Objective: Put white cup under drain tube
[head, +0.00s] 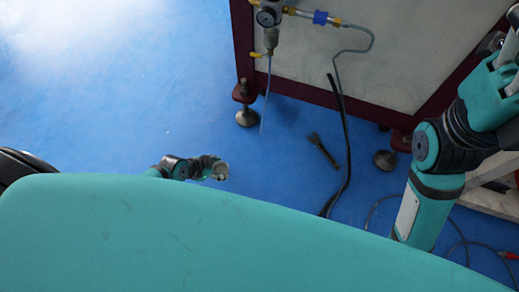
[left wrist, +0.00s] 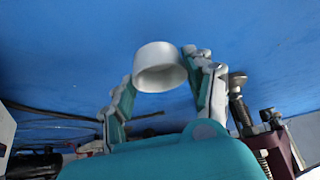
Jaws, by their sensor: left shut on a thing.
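My left gripper (head: 212,171) is low over the blue floor, just past the edge of my teal body in the head view. In the left wrist view the white cup (left wrist: 160,70) sits between the two fingers of my left gripper (left wrist: 158,78). The thin translucent drain tube (head: 266,98) hangs from the filter regulator (head: 269,15), to the right of and beyond the cup. The cup is apart from the tube. My right arm shows at the right, but its gripper is out of view.
The machine cabinet (head: 370,65) stands on leveling feet (head: 247,116) near the tube. A black hose (head: 346,150) and a dark tool (head: 322,150) lie right of the cup. Cables lie at the lower right. Blue floor left of the tube is clear.

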